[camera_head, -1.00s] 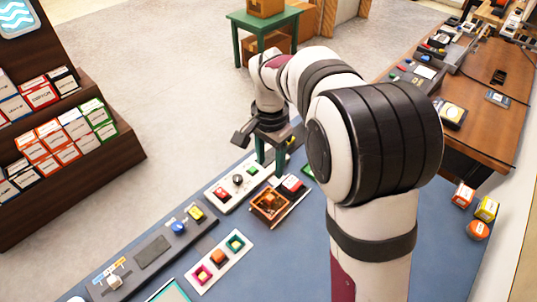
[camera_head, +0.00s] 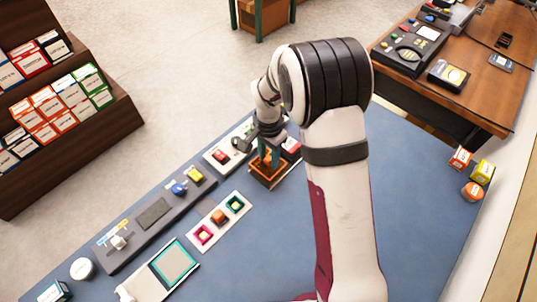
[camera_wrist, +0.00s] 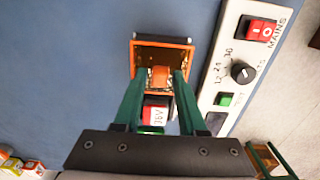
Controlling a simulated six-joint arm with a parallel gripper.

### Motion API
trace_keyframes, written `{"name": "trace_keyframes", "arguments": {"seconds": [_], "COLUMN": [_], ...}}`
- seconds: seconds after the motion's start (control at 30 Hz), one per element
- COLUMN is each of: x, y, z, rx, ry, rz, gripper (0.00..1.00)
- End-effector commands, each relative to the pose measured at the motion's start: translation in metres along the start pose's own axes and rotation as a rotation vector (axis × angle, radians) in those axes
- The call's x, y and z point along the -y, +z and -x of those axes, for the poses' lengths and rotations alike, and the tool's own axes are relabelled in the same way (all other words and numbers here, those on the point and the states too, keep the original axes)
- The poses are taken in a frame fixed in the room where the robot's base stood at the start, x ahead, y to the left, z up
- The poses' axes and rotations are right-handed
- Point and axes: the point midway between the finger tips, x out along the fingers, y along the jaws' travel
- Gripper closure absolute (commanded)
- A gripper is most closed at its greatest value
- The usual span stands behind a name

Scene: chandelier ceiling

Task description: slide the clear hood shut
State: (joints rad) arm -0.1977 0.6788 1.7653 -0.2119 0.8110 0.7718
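An orange-rimmed box (camera_head: 268,175) with a dark inside stands on the blue table; it also shows in the wrist view (camera_wrist: 162,39). A small orange block (camera_wrist: 160,76) sits at its near side. A red block marked 36V (camera_wrist: 155,112) lies just behind it, beside the box, and shows in the head view (camera_head: 291,148). I cannot make out a clear hood for certain. My gripper (camera_wrist: 161,78) points down at the box, its green fingers apart on either side of the orange block. Whether they touch it I cannot tell. It also shows in the head view (camera_head: 267,160).
A white control panel (camera_wrist: 226,75) with a red MAINS switch (camera_wrist: 262,30), a black knob and a green button runs alongside. A tray with coloured blocks (camera_head: 220,218) and a grey panel (camera_head: 154,213) lie nearby.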

Motion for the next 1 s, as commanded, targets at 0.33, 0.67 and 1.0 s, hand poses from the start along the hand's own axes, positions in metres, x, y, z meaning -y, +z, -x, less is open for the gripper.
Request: {"name": "trace_keyframes", "arguments": {"seconds": [0.33,0.67,1.0], "x": [0.0,0.0,0.0], "y": [0.0,0.0,0.0], "z": [0.0003,0.0005,0.0006], "rx": [0.0,0.0,0.0], "ry": [0.0,0.0,0.0], "rz": [0.0,0.0,0.0], "gripper": [1.0,1.0,1.0]}}
